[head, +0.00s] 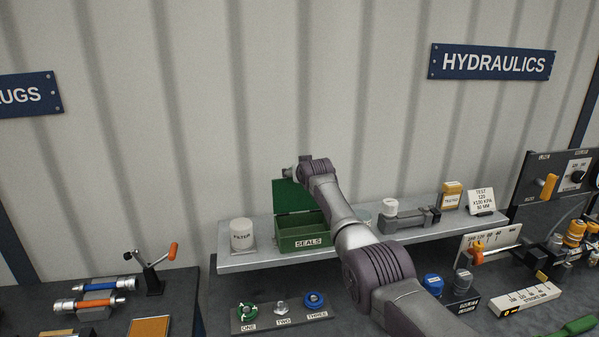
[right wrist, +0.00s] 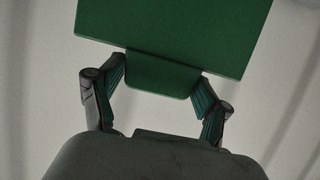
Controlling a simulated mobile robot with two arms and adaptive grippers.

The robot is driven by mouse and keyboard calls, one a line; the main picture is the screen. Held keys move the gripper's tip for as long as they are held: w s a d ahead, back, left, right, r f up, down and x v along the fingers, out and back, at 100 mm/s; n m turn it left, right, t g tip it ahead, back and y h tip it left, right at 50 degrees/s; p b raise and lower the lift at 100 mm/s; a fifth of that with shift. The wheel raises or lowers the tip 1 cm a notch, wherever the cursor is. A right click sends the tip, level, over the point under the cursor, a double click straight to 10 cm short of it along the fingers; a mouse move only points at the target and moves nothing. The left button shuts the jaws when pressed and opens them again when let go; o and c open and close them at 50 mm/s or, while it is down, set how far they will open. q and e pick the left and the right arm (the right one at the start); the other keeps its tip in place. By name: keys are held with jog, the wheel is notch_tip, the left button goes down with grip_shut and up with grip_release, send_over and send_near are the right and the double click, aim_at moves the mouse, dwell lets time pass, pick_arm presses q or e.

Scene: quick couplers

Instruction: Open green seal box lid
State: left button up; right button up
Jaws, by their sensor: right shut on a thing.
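The green seal box (head: 303,238), labelled SEALS, sits on the grey shelf. Its green lid (head: 290,198) stands raised, roughly upright, at the back of the box. In the right wrist view the lid (right wrist: 175,30) fills the top, with a tab (right wrist: 160,76) at its edge. My right gripper (right wrist: 160,80) is shut on this tab, one finger at each side. In the head view my right gripper (head: 290,173) is at the lid's top edge, mostly hidden by my wrist. My arm hides part of the lid's right side. My left gripper is not in view.
A white WATER canister (head: 242,235) stands left of the box. A grey block with a white-capped part (head: 408,216) and a yellow container (head: 451,194) stand farther right on the shelf (head: 235,263). Labelled couplers (head: 282,307) lie below. The corrugated wall is close behind.

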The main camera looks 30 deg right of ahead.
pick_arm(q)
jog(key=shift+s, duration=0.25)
pick_arm(e)
jog(key=shift+f, duration=0.15)
jog(key=o, duration=1.2)
jog(key=shift+o, duration=2.3)
jog(key=shift+w+f, duration=0.15)
jog(key=shift+w, duration=0.05)
jog(key=shift+s, duration=0.1)
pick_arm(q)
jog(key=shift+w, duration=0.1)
pick_arm(e)
jog(key=v, duration=1.2)
